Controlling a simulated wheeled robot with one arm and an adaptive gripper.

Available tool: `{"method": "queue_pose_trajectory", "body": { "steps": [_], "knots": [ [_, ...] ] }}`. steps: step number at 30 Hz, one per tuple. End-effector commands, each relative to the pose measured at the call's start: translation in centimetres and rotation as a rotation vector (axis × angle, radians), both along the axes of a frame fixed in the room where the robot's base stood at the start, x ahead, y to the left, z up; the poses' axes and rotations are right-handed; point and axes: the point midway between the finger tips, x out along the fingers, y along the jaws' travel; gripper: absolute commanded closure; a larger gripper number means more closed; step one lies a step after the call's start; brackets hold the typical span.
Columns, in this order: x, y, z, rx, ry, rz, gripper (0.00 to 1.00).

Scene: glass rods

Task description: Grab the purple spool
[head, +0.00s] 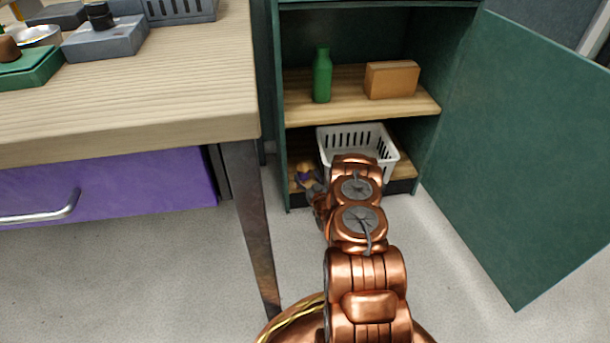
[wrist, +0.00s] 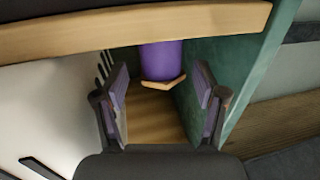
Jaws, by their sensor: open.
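The purple spool (wrist: 161,60) has a purple body and a pale wooden end disc. In the wrist view it is at the upper middle, ahead of my gripper (wrist: 161,95) and lined up with the gap between its fingers. Its upper part is hidden behind a shelf edge. My gripper is open and empty, with one finger on each side of the gap. In the head view the spool (head: 304,177) is on the lower shelf at the left, and my arm hides most of the gripper beside it.
A white slotted basket (head: 355,140) stands right of the spool in the head view. The upper shelf (head: 350,108) holds a green bottle (head: 322,75) and a brown box (head: 391,80). The green cabinet door (head: 535,150) is open at right. A table (head: 160,100) stands at left.

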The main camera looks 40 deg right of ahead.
Motion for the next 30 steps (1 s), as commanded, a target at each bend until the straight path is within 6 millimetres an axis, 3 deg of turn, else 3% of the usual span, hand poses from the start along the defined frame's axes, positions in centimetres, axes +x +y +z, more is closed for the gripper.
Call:
{"method": "queue_pose_trajectory", "body": {
  "steps": [11,19,27,30],
  "knots": [
    [2.7,-0.7,-0.1,-0.003,-0.005,0.0,0.29],
    [5.8,-1.5,0.0,-0.001,-0.004,-0.002,0.29],
    [6.2,-1.6,0.2,0.002,-0.001,-0.002,0.29],
    [6.2,-1.6,0.2,0.002,-0.001,-0.002,0.39]
  ]
}}
